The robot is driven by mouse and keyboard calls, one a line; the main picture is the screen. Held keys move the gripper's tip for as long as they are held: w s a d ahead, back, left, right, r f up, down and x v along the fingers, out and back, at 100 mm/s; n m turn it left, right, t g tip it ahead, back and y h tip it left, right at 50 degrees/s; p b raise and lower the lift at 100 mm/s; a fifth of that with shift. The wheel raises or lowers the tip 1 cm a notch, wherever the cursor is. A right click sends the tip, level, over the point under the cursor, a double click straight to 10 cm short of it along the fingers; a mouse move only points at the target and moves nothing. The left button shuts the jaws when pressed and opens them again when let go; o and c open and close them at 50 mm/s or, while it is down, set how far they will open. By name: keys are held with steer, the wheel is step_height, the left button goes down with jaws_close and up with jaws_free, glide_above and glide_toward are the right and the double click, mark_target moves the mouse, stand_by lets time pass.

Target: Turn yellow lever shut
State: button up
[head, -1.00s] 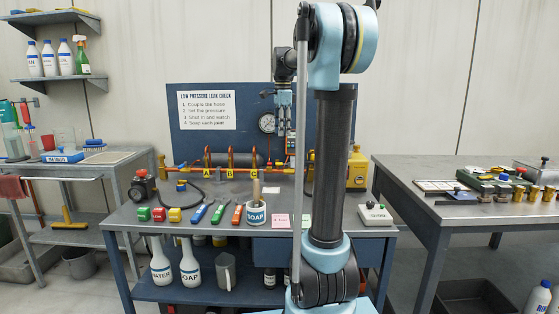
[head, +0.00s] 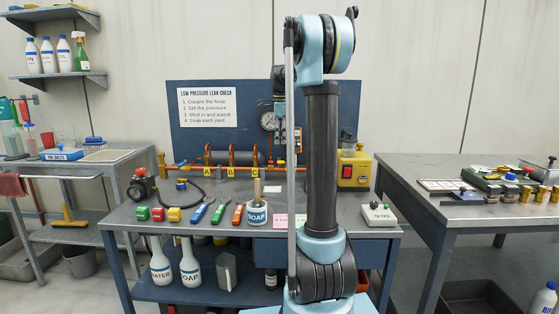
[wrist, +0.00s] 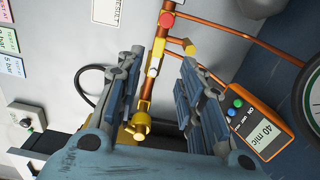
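In the wrist view a copper pipe (wrist: 147,90) runs between my gripper's fingers. A long yellow piece (wrist: 158,47) lies along it just beyond the fingertips, and a smaller yellow piece (wrist: 190,48) sticks out on a side branch near the right fingertip. I cannot tell for sure which one is the lever. My gripper (wrist: 161,60) is open, with nothing held between its fingers, and contact is not visible. In the head view it is mostly hidden behind my arm, in front of the blue board, and the lever cannot be made out.
An orange meter (wrist: 262,130) sits right of the fingers, near a round gauge (wrist: 312,95). A red knob (wrist: 167,18) is farther up the pipe. In the head view the soap pot (head: 257,214) and yellow pump box (head: 354,172) stand on the bench.

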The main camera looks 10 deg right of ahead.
step_height(320, 180, down, 9)
steer(key=shift+f, duration=0.15)
steer(key=shift+c, duration=0.6)
jaws_close()
